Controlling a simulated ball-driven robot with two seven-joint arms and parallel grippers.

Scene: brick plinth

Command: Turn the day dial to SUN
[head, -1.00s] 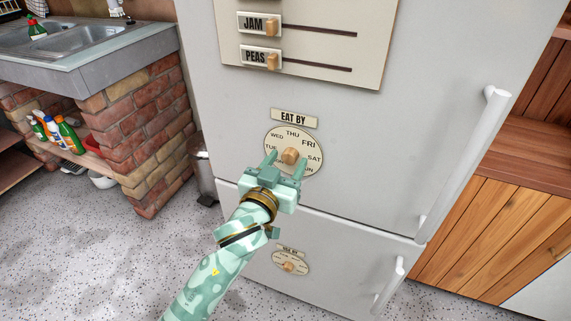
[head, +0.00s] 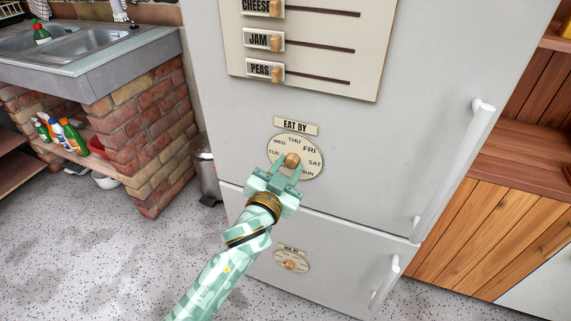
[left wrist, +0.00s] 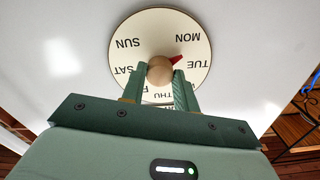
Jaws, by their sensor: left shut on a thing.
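The day dial (head: 312,151) is a cream disc on the pale fridge door, below an EAT BY label (head: 296,127). Its round wooden knob (head: 292,160) is at the centre. My left gripper (head: 287,169) is shut on this knob, with one finger on each side. In the left wrist view, where the dial (left wrist: 143,25) appears upside down, the fingers hold the knob (left wrist: 160,71). A red pointer (left wrist: 175,60) on it points between MON and TUE. SUN (left wrist: 128,43) is on the other side. The fingers partly cover the lettering. My right gripper is not in view.
A second, smaller dial (head: 291,262) is on the lower door. A panel with labelled sliders (head: 310,70) is above. Door handles (head: 447,165) stick out at the right. A brick plinth with a sink (head: 80,45) and a bin (head: 206,170) stand left.

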